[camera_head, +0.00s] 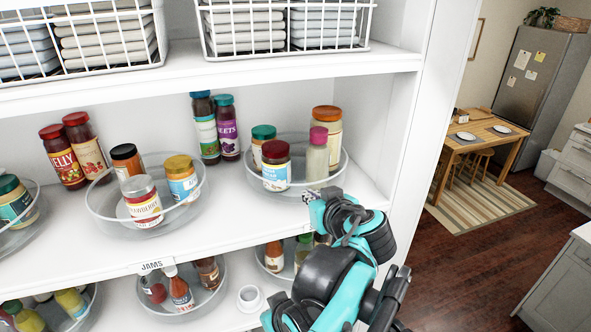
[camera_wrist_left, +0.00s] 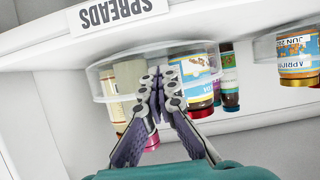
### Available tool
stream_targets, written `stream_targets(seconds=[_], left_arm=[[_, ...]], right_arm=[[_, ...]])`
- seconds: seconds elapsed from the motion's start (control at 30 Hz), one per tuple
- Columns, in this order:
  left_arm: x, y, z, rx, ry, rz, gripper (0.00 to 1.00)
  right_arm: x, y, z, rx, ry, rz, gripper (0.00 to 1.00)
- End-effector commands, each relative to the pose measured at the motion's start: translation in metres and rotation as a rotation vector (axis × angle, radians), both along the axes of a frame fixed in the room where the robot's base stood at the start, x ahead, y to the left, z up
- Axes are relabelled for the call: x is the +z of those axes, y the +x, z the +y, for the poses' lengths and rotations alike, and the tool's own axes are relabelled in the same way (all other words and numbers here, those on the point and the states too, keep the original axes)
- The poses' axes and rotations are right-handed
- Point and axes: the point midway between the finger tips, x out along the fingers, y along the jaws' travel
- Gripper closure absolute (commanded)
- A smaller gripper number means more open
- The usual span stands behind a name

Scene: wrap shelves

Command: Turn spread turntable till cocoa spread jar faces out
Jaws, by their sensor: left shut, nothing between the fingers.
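The spread turntable (camera_head: 335,180) is a clear round tray at the right of the middle shelf. A dark jar with a brown-red lid and a white-and-blue label (camera_head: 276,170) stands at its front left. A pale jar with a magenta lid (camera_head: 317,155) stands at the front right; a teal-lidded jar (camera_head: 263,139) and an orange-lidded jar (camera_head: 327,125) are behind. I cannot read which is the cocoa spread. My left gripper (camera_head: 311,196) is shut and empty at the tray's front rim. The upside-down wrist view shows its fingertips (camera_wrist_left: 160,76) over the rim (camera_wrist_left: 108,86); contact is unclear. My right gripper is out of view.
A jam turntable (camera_head: 100,200) stands left on the same shelf, with loose jars (camera_head: 229,130) between and behind. Wire baskets (camera_head: 285,45) fill the shelf above. More turntables (camera_head: 205,300) and a white cup (camera_head: 249,298) are below. The cabinet's side wall (camera_head: 425,130) bounds the right.

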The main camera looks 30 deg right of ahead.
Motion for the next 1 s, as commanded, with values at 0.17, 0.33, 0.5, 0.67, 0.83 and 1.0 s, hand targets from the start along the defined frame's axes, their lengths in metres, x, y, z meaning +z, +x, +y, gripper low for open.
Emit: stream_targets(seconds=[0.17, 0.33, 0.5, 0.67, 0.83, 1.0], left_arm=[[0.000, -0.004, -0.010, -0.001, 0.000, -0.001, 1.00], [0.000, -0.008, -0.019, -0.001, 0.000, -0.001, 1.00], [0.000, -0.008, -0.020, 0.000, 0.001, 0.000, 1.00], [0.000, -0.008, -0.020, 0.000, 0.001, 0.000, 1.00], [0.000, -0.009, -0.024, -0.001, 0.001, 0.000, 1.00], [0.000, -0.008, -0.033, -0.001, 0.001, 0.000, 1.00]], right_arm=[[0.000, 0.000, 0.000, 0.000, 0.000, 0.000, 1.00], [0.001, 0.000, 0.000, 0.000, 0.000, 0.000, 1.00], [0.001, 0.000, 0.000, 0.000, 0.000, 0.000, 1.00], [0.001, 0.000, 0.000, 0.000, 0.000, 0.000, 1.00], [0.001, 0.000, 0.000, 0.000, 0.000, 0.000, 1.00], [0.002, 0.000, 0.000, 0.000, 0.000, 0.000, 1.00]])
